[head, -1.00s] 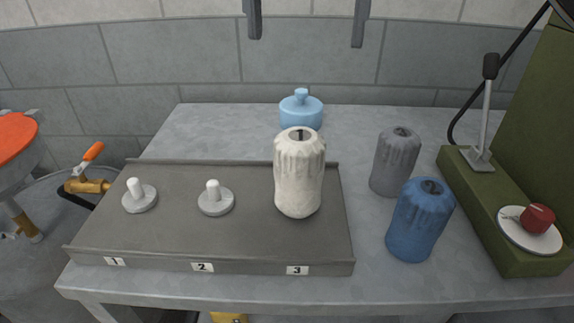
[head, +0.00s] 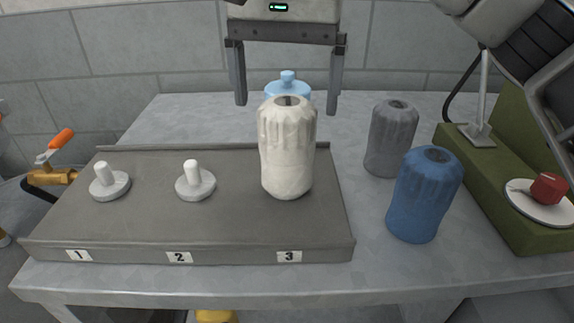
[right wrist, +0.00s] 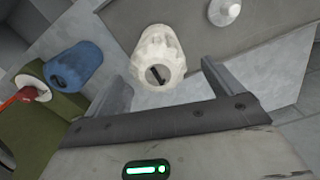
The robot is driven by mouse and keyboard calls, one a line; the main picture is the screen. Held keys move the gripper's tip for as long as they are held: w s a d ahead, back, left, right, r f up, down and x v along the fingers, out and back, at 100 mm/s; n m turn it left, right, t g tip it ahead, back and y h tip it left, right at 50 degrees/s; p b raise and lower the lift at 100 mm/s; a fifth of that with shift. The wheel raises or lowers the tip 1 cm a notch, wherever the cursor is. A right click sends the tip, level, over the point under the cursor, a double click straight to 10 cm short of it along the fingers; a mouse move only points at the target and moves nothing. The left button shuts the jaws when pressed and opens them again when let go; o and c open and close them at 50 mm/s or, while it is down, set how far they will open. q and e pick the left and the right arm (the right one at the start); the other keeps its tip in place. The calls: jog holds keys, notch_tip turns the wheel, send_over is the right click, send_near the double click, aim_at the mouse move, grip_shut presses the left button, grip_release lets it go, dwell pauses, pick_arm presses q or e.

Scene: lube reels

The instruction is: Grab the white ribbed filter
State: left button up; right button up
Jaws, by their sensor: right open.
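The white ribbed filter (head: 287,150) stands upright at position 3 on the grey tray (head: 120,232), covering whatever post is under it. My right gripper (head: 290,106) hangs above and behind it in the head view, its two fingers apart on either side of the filter's top and not touching it. In the right wrist view the filter (right wrist: 160,56) shows just beyond the gap between the open fingers (right wrist: 172,88), with a dark hole in its end. My left gripper is out of view.
A blue filter (head: 424,195) and a grey filter (head: 390,138) stand to the right on the table. A light blue lidded pot (head: 287,86) is behind the white filter. Bare posts stand at positions 1 (head: 109,182) and 2 (head: 195,181). A green lever stand (head: 500,190) is far right.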

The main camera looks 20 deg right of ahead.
aim_at(287, 164)
notch_tip(287, 164, down, 5)
jog(key=shift+d+r, duration=0.1)
jog(key=shift+d, duration=0.05)
jog(key=c, duration=1.5)
jog(key=shift+r, duration=0.1)
